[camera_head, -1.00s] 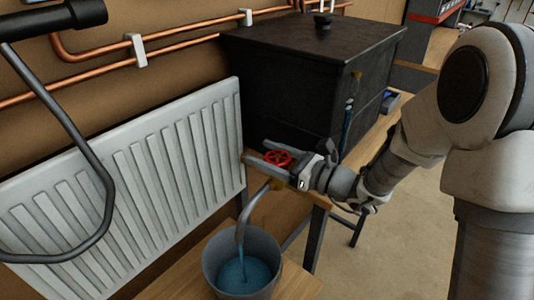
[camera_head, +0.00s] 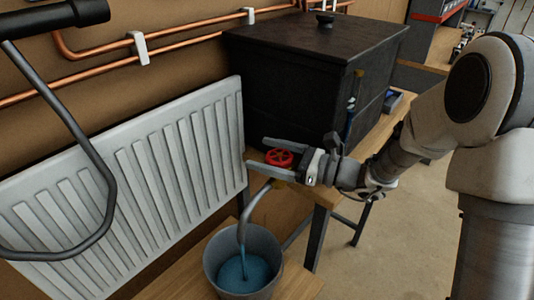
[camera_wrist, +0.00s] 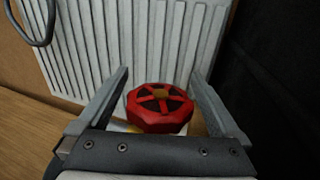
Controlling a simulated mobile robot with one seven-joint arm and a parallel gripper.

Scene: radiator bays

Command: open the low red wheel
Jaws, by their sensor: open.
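The low red wheel (camera_head: 279,158) is a small spoked handwheel at the front edge of the bench, beside the dark tank. It also shows in the wrist view (camera_wrist: 160,107), with a brass-coloured hub. My gripper (camera_head: 257,153) is open, its two fingers on either side of the wheel. In the wrist view my gripper (camera_wrist: 163,80) has a visible gap between each finger and the wheel's rim. A grey spout (camera_head: 257,205) below the wheel runs blue liquid into a grey bucket (camera_head: 212,259). The valve body under the wheel is mostly hidden.
A white radiator (camera_head: 130,190) stands on the left. The black lidded tank (camera_head: 285,90) stands close behind my gripper. Copper pipes (camera_head: 180,43) run along the wall. A bent grey bar (camera_head: 85,150) crosses the left foreground. Floor is clear at the lower right.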

